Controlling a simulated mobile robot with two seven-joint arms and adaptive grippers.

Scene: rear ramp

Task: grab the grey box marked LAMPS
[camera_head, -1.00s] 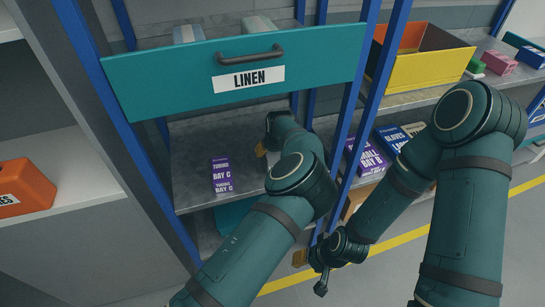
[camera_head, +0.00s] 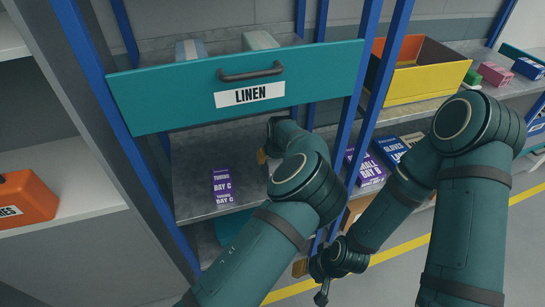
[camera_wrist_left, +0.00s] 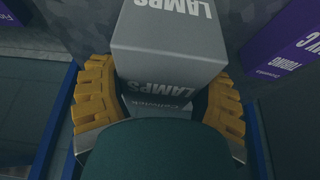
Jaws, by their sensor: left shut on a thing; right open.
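The grey box marked LAMPS (camera_wrist_left: 170,35) shows in the left wrist view, with the word on its top and on the face nearest me. My left gripper (camera_wrist_left: 160,105) has its yellow fingers on both sides of the box and is shut on it. In the head view, my left gripper (camera_head: 263,156) is at the lower shelf under the LINEN drawer; my own arm hides the box there. My right gripper (camera_head: 308,272) is open, low in front of the rack, and only partly visible.
A purple TUBING BAY C box (camera_head: 222,187) stands on the same shelf, left of my left gripper. The teal LINEN drawer (camera_head: 190,95) overhangs this shelf. Blue rack posts (camera_head: 348,130) stand to the right. An orange bin (camera_head: 30,198) sits on the left shelf.

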